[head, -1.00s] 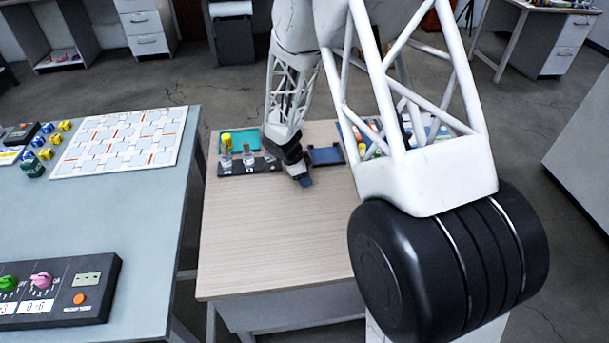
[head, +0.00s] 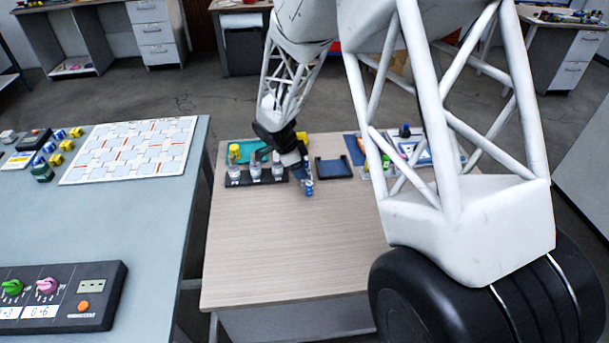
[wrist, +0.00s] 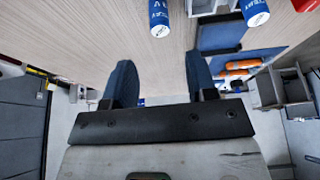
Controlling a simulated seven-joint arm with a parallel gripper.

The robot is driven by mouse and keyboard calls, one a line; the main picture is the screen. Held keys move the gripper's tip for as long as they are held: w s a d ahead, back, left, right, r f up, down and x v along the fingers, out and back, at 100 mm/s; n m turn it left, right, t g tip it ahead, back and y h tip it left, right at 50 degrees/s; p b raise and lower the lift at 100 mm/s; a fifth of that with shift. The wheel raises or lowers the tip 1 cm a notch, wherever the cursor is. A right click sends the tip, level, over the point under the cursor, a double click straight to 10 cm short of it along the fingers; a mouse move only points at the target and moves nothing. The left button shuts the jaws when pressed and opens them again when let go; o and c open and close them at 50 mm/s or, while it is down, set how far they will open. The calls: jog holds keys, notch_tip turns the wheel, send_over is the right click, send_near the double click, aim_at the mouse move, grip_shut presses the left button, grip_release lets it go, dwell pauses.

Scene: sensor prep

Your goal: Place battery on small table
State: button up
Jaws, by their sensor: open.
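In the wrist view, a blue battery (wrist: 158,20) with white lettering shows at the top edge, beyond the gap between my fingers. A second blue one (wrist: 255,12) is to its right. My gripper (wrist: 161,75) is open, with two dark blue fingers and nothing visible between them. In the head view, my gripper (head: 305,178) is low over the back of the small wooden table (head: 275,240). A small blue shape at its tip could be a battery or a finger; I cannot tell which.
A black rack (head: 245,180) with several jars stands left of my gripper, by a teal tray (head: 250,147). A dark blue tray (head: 333,168) is just to the right. The front of the wooden table is clear. A grey-blue bench (head: 125,225) stands at left.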

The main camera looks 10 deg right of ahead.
jog(key=shift+v, duration=1.05)
jog(key=s+d+r+n+y, duration=0.1)
jog(key=s+d+r+n, duration=0.3)
jog(key=s+r, duration=0.5)
jog(key=s+d+r+n+y, duration=0.1)
jog(key=s+d+r+n, duration=0.3)
jog(key=s+r, duration=0.5)
jog(key=s+d+r+n+t+y, duration=0.1)
jog(key=s+r+n, duration=0.2)
jog(key=s, duration=0.7)
jog(key=s+d+r+n+t+y, duration=0.1)
jog(key=s+r+n, duration=0.3)
jog(key=s, duration=0.7)
jog(key=shift+s+d+n+t, duration=0.3)
jog(key=shift+d+n, duration=0.35)
jog(key=shift+n, duration=0.75)
